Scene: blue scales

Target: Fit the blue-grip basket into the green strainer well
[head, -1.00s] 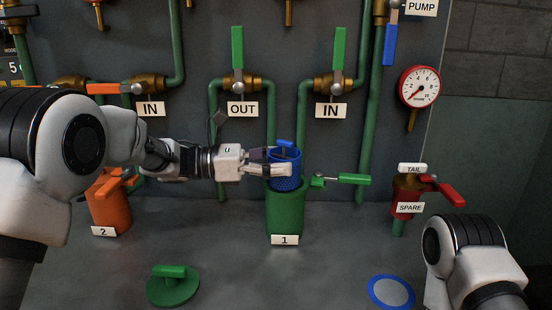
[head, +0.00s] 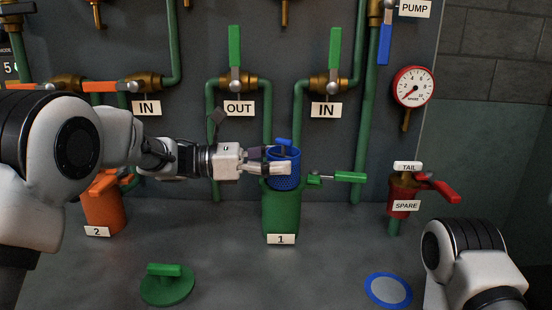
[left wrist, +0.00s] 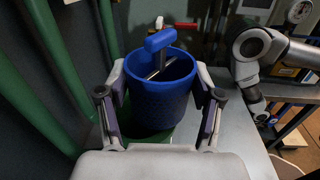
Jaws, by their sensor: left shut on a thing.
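The blue basket (head: 285,178) with its blue grip (head: 284,142) is held upright by my left gripper (head: 280,167), whose fingers are closed on its sides. The basket stands at the mouth of the green strainer well (head: 281,215), marked 1, with most of its wall above the rim. Whether its bottom is inside the rim is hard to tell. In the left wrist view the basket (left wrist: 158,95) sits between the two fingers, with green of the well (left wrist: 150,138) below it. My right arm shows at lower right, but its gripper is out of view.
An orange well (head: 103,212) marked 2 stands left. A green valve handle (head: 337,177) is close to the right of the green well. A red spare fitting (head: 403,192) stands farther right.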

